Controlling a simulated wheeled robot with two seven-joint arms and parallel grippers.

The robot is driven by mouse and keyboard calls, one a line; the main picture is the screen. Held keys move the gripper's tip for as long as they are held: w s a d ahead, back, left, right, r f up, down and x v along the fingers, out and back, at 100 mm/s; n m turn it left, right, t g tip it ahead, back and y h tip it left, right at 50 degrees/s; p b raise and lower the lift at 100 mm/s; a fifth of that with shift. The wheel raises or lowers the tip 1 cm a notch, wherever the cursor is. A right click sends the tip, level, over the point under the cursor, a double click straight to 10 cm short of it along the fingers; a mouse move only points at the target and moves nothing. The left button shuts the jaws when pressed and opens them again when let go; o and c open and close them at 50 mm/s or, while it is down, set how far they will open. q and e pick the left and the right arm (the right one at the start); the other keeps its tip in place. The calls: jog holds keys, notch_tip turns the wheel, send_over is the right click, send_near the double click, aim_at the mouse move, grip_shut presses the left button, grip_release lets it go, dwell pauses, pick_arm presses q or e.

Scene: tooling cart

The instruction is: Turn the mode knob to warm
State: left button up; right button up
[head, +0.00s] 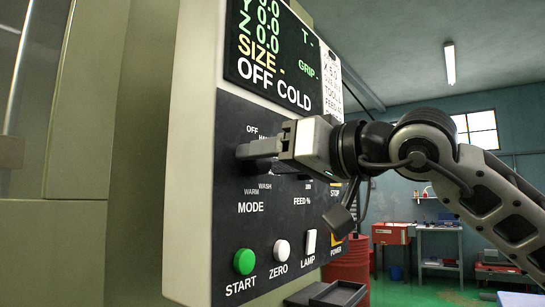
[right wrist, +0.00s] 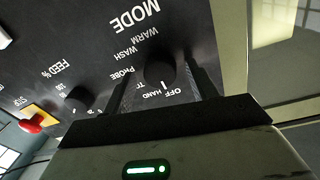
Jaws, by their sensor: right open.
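The mode knob (right wrist: 159,72) is a round black knob on the dark control panel (head: 225,245). In the right wrist view its white mark points toward the OFF and HAND labels. The WARM label (right wrist: 148,38) is on its other side, near the word MODE. My right gripper (head: 242,152) is at the panel in the head view, hiding the knob there. In the right wrist view the open right gripper (right wrist: 166,72) has one finger on each side of the knob; I cannot tell whether they touch it. The screen (head: 270,60) reads OFF COLD. My left gripper is out of view.
A green START button (head: 244,262), a white ZERO button (head: 282,250) and a LAMP switch (head: 310,242) sit below the knob. The feed knob (right wrist: 78,98) and a red stop button (right wrist: 32,123) are beside it. A dark tray (head: 328,293) juts out below.

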jog(key=c, duration=1)
